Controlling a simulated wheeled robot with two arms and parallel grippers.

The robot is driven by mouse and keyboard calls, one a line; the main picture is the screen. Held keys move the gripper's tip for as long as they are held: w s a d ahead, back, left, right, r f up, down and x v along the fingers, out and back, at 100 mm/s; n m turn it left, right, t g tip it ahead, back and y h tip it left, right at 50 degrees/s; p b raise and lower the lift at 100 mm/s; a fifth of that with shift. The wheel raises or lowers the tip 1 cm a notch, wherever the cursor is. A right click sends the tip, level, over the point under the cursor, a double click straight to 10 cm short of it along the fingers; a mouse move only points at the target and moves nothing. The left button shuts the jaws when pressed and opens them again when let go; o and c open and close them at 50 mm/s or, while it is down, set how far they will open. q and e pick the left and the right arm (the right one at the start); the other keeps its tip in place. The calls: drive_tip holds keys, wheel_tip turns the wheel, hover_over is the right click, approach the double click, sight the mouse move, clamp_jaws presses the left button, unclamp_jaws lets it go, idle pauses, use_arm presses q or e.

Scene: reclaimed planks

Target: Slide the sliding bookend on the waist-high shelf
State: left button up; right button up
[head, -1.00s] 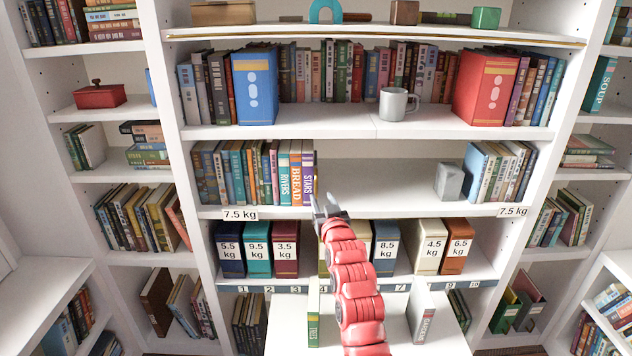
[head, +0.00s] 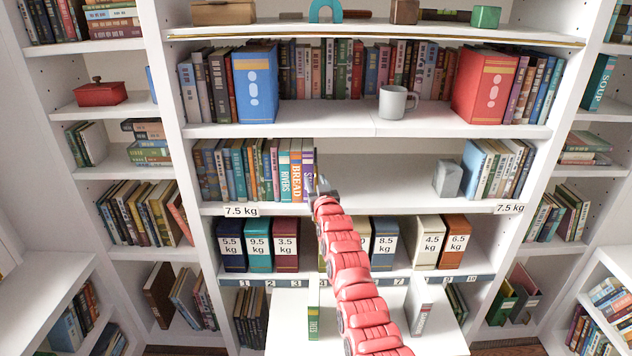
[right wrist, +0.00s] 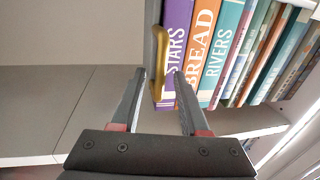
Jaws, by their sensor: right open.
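A brass bookend (right wrist: 159,58), thin and upright, stands against the purple STARS book (right wrist: 177,40) at the end of the book row in the right wrist view. In the head view it is mostly hidden at the end of the STARS book (head: 308,168), on the waist-high shelf (head: 385,190). My right gripper (head: 324,186) reaches to this shelf beside the bookend. In the right wrist view its open fingers (right wrist: 160,82) lie on either side of the bookend's lower part; contact cannot be told. My left gripper is not in view.
A grey stone block (head: 448,179) stands by the books at the shelf's right end, with bare shelf between. Weight-labelled boxes such as the blue 8.5 kg one (head: 384,245) fill the shelf below. A grey mug (head: 394,102) stands on the shelf above.

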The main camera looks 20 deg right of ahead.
clamp_jaws()
idle(1.5)
